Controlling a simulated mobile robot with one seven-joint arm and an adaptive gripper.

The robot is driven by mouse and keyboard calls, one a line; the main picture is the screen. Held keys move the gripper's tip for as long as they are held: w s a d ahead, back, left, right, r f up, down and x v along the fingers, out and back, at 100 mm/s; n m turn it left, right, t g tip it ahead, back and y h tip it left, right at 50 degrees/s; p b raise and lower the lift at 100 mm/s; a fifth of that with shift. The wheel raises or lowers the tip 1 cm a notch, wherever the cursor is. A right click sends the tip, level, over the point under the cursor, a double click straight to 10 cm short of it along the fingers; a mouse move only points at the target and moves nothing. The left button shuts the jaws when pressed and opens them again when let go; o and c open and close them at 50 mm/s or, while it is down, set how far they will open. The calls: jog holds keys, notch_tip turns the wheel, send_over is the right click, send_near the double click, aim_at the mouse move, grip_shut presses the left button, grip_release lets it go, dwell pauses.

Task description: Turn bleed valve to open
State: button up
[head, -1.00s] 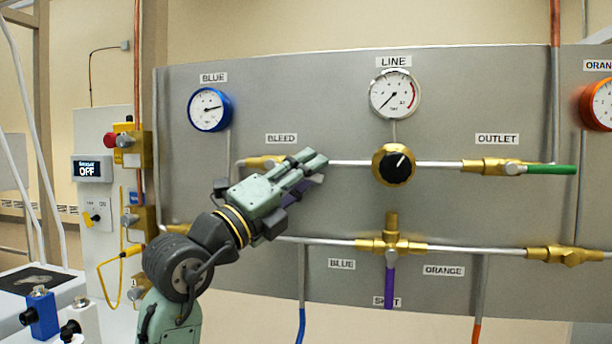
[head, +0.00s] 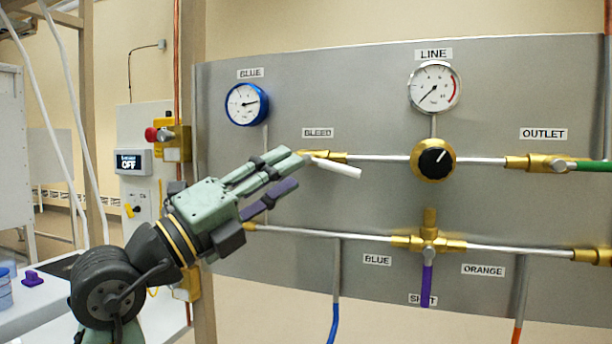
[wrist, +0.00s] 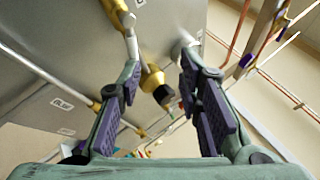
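The bleed valve (head: 332,156) is a brass fitting under the BLEED label, on the upper pipe of the grey panel. Its white handle (head: 338,168) slants down to the right, at an angle to the pipe. My gripper (head: 290,175) is to the left of the handle, with its upper fingertips close to the handle's left end in the picture; I cannot tell whether they touch. In the wrist view my gripper (wrist: 160,75) has its fingers wide apart with nothing between them. A brass fitting with a white rod, likely the bleed valve (wrist: 116,12), shows beyond the left fingertip.
A purple-handled valve (head: 428,240) sits on the lower pipe (head: 330,235). The blue gauge (head: 247,104) is above my gripper. A wooden post (head: 193,60) stands left of the panel.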

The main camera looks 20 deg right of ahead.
jog(key=shift+s+a, duration=0.15)
jog(key=shift+a, duration=0.25)
jog(key=shift+c, duration=0.2)
